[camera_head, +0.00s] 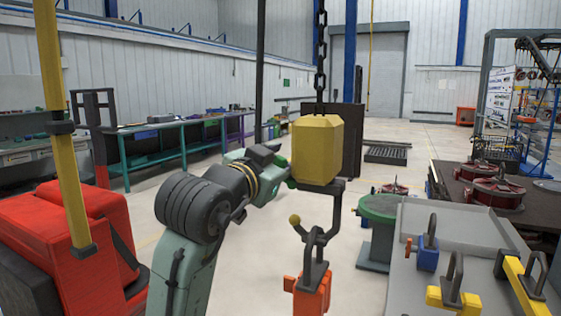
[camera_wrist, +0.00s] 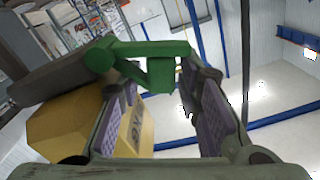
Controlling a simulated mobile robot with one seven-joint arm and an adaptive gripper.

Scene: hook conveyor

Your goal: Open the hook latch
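The yellow hook block (camera_head: 317,150) hangs from a dark chain. Below it is a dark hook (camera_head: 335,212) with a yellow ball-ended lever (camera_head: 294,219) at its left. An orange weight (camera_head: 312,292) hangs on the hook by a dark loop. My gripper (camera_head: 274,162) is at the block's left side, partly hidden. In the wrist view, the fingers of my gripper (camera_wrist: 165,82) are apart, with purple pads. A green handle-like bar (camera_wrist: 150,48) crosses at the fingertips, a stub of it between them. I cannot tell whether they touch. The block (camera_wrist: 65,122) shows behind the left finger.
A grey tray (camera_head: 415,270) at the lower right holds a blue weight (camera_head: 428,257) and several yellow ones. A green round stand (camera_head: 380,208) is behind the hook. A red machine (camera_head: 65,255) stands at the left. Open floor lies between.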

